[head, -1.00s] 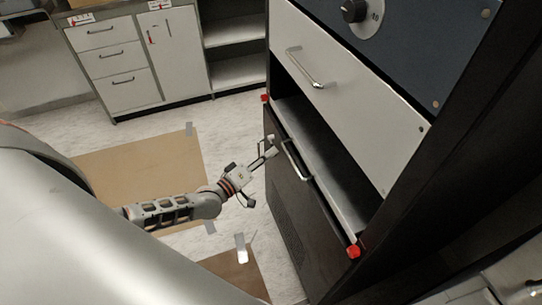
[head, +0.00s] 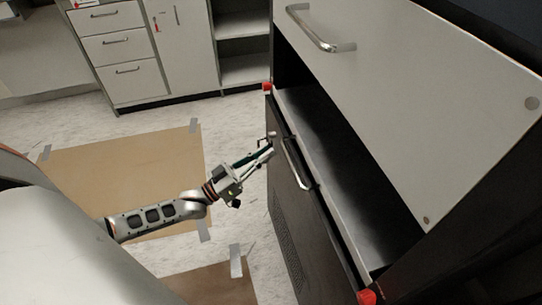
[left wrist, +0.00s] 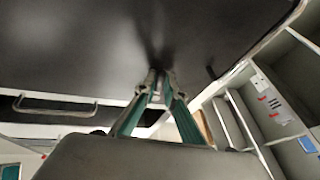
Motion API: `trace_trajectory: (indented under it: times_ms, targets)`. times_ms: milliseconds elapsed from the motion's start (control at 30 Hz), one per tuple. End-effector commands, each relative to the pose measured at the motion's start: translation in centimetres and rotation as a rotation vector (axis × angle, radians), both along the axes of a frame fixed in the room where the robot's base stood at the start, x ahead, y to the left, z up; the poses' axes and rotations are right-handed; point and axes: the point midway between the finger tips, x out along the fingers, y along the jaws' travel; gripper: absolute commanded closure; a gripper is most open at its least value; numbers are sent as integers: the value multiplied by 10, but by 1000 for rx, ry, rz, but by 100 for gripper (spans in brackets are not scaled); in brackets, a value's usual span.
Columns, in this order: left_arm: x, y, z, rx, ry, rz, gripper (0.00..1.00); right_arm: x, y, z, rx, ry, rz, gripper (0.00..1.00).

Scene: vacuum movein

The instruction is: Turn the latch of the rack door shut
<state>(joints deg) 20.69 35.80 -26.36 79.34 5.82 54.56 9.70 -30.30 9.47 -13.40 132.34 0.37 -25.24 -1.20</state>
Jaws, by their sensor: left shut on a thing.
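The black rack door (head: 284,215) is in the lower part of the rack at the centre of the head view, with a silver bar handle (head: 297,163) near its top edge. My left gripper (head: 272,146) is at the door's upper left, left of that handle. In the left wrist view its green-sided fingers (left wrist: 160,82) come together at a dark panel (left wrist: 80,45). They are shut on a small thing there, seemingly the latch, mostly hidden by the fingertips. The latch's angle cannot be made out. My right gripper is not in view.
Red corner pieces (head: 267,87) mark the rack's edge. Pale cabinets (head: 120,60) stand behind. Brown sheets (head: 130,175) are taped to the floor.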

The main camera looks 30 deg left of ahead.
Motion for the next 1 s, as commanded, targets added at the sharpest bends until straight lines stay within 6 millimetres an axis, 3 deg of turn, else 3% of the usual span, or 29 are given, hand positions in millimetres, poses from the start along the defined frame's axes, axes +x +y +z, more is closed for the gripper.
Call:
trace_trajectory:
  times_ms: [33, 400, 933, 967, 1000]
  targets:
    - [-1, 2, -11, 26, -7, 0, 100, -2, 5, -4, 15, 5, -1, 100]
    - [6, 7, -5, 136, -113, 0, 100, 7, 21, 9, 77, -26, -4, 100]
    - [8, 8, -1, 151, -133, 1, 100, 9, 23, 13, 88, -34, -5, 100]
    - [8, 8, -1, 151, -133, 1, 85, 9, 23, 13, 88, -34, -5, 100]
    - [8, 8, -1, 151, -134, 1, 83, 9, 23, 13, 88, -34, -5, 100]
